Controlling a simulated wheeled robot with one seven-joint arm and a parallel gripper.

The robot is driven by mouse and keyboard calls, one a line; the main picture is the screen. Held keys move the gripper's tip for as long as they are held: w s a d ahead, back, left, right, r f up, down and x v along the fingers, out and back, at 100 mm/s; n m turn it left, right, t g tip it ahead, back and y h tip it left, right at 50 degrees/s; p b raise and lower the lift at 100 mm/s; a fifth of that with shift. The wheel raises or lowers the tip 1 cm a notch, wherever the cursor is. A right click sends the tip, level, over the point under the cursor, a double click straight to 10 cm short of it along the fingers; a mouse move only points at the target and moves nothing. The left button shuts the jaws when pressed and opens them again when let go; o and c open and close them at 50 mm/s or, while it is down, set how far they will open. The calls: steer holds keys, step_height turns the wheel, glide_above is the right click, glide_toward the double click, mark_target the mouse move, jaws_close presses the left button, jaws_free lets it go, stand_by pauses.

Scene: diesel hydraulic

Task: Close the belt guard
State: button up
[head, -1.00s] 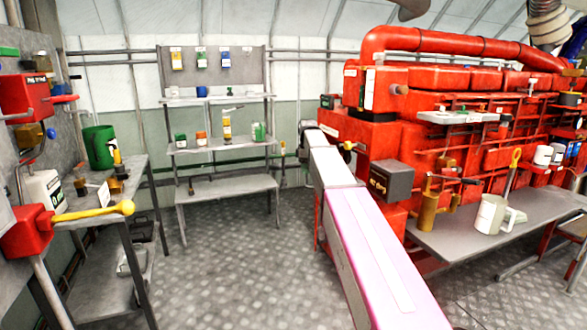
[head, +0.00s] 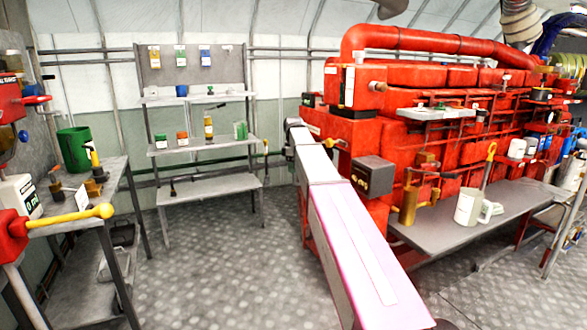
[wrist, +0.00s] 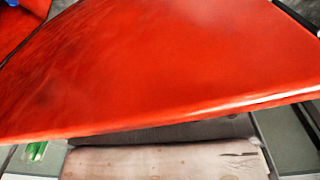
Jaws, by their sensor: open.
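A long pale housing with a pinkish top (head: 352,238) runs from the lower middle of the head view to the near left end of the red engine (head: 415,135). I cannot tell for sure whether this housing is the belt guard, or whether any guard stands open. In the wrist view a large, smooth red panel (wrist: 165,65) fills most of the picture, very close to the camera. Its lower edge slants across the view. A pale, scratched surface (wrist: 165,160) lies beyond that edge. My gripper's fingers show in neither view, and no contact is visible.
A lever with a yellow handle (head: 75,219) juts out at the left, near a side bench (head: 110,180). A grey shelf rack (head: 210,187) stands at the back. A grey table (head: 430,232) with a pale jug (head: 467,207) stands right. The floor (head: 220,270) is clear at centre left.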

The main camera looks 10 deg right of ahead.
step_height(320, 180, up, 11)
steer(key=shift+f, duration=0.2)
stand_by(0.3)
